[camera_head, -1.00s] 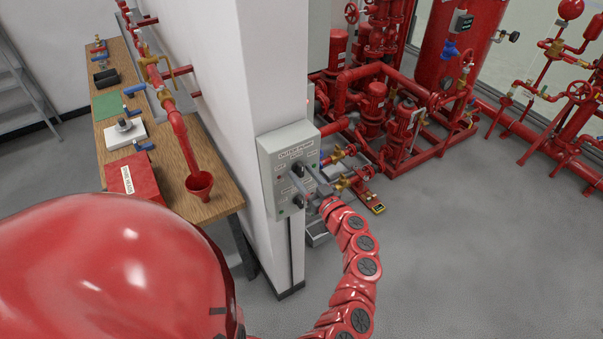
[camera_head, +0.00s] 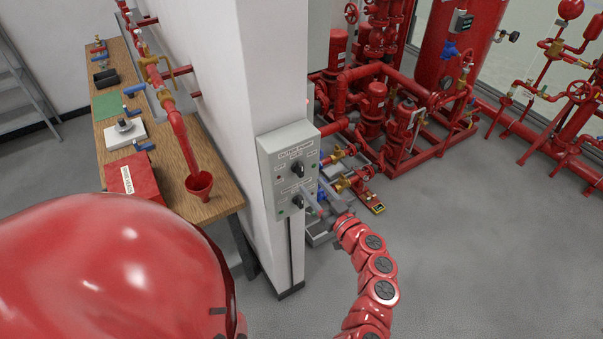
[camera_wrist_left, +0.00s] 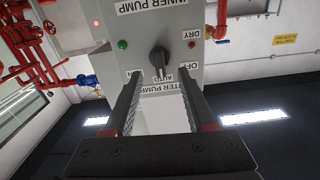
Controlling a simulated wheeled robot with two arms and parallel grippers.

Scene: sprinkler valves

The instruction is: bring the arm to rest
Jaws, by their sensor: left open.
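The grey pump control panel (camera_head: 287,170) is on the end of the white wall, with an upper knob (camera_head: 297,169) and a lower knob (camera_head: 298,201). My left gripper (camera_head: 314,201) is open and empty in front of the panel's right side, its arm curving up from the bottom. In the left wrist view the picture is upside down. The open fingers (camera_wrist_left: 159,78) point at the panel (camera_wrist_left: 205,50), and a black knob (camera_wrist_left: 160,62) shows between and beyond their tips, apart from them. The knob's labels include OFF and AUTO. My right gripper is not in view.
Red pumps and pipes (camera_head: 372,105) fill the back. Small fittings (camera_head: 352,180) lie behind the gripper. The grey floor (camera_head: 480,250) at right is clear.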

